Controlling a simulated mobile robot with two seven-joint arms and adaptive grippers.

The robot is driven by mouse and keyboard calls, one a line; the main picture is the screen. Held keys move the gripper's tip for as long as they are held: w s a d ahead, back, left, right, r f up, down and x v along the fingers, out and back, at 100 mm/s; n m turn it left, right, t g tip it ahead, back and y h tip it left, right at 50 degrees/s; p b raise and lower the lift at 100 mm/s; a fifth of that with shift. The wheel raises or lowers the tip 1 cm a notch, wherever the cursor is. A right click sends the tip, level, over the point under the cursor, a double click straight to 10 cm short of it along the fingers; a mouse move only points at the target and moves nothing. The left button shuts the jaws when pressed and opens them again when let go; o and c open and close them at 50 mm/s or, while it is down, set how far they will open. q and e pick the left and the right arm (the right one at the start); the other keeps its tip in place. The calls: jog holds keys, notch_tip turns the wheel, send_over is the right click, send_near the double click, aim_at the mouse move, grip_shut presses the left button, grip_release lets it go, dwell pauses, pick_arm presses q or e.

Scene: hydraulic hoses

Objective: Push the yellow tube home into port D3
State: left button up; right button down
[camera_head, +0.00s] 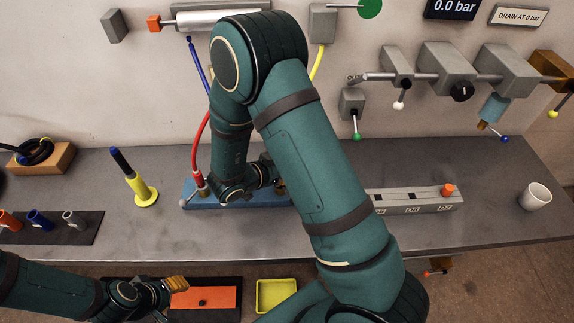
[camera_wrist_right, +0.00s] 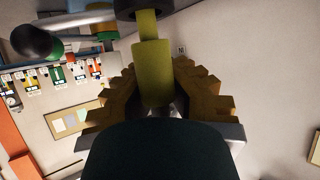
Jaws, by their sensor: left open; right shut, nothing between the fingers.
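The yellow tube (camera_head: 318,63) hangs from a grey wall box and passes behind my right arm in the head view. In the right wrist view a yellow cylindrical piece (camera_wrist_right: 155,75) stands along the fingers of my right gripper (camera_wrist_right: 160,82), its upper end at a dark round part. The right gripper is shut with no grip on it. In the head view it is mostly hidden by my arm, over the right end of a blue block (camera_head: 240,200). I cannot read a D3 label. My left gripper (camera_head: 178,288) is open and low at the left, near an orange mat.
A red hose (camera_head: 197,140) meets the blue block's left end. A yellow-based stand (camera_head: 145,192) is left of it. A grey labelled block (camera_head: 415,203) with an orange cap and a white cup (camera_head: 536,196) are right. A yellow tray (camera_head: 277,295) lies in front.

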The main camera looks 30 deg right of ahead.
jog(key=c, duration=1.1)
grip_release()
jog(key=shift+o, duration=0.2)
jog(key=v, duration=1.2)
jog(key=shift+a, duration=0.15)
